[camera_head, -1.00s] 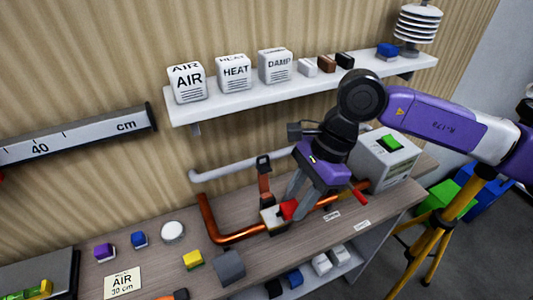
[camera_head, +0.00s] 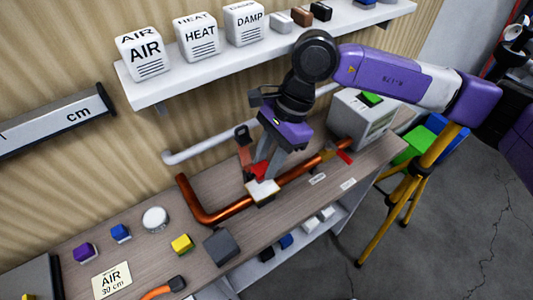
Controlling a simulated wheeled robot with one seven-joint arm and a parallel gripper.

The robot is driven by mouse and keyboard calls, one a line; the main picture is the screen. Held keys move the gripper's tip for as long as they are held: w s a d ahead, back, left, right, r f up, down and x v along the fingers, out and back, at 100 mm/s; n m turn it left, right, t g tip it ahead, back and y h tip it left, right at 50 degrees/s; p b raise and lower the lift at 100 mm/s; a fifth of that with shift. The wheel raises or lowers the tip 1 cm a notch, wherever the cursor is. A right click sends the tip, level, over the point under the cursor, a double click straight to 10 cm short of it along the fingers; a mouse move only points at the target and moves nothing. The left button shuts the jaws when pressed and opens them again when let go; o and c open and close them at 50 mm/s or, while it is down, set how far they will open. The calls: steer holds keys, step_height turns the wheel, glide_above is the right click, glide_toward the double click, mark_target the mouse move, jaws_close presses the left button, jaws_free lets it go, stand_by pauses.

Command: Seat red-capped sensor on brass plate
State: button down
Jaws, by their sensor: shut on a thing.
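My gripper (camera_head: 262,172) points down over the copper pipe (camera_head: 215,215) and is shut on the red-capped sensor (camera_head: 259,170). Only the sensor's red part shows clearly between the fingers; its body is mostly hidden. A small plate with a pale top and brass-coloured side (camera_head: 263,190) sits on the pipe just in front of and below the fingers. The red cap appears at the plate's back edge; I cannot tell whether the sensor touches it.
An orange strap with a black buckle (camera_head: 243,140) stands close behind the gripper. A grey box (camera_head: 361,120) and a red lever (camera_head: 344,157) are to the right. A grey block (camera_head: 222,247), yellow-topped block (camera_head: 182,244) and white disc (camera_head: 155,219) lie left. A shelf (camera_head: 170,85) runs above.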

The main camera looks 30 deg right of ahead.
steer(key=shift+f+b, duration=2)
steer(key=shift+b, duration=0.4)
steer(key=shift+b, duration=1.05)
steer(key=shift+f+b, duration=0.55)
steer(key=shift+b, duration=0.2)
stand_by(0.5)
steer(key=c, duration=0.6)
jaws_free()
steer(key=shift+r, duration=0.1)
steer(key=shift+c, duration=0.2)
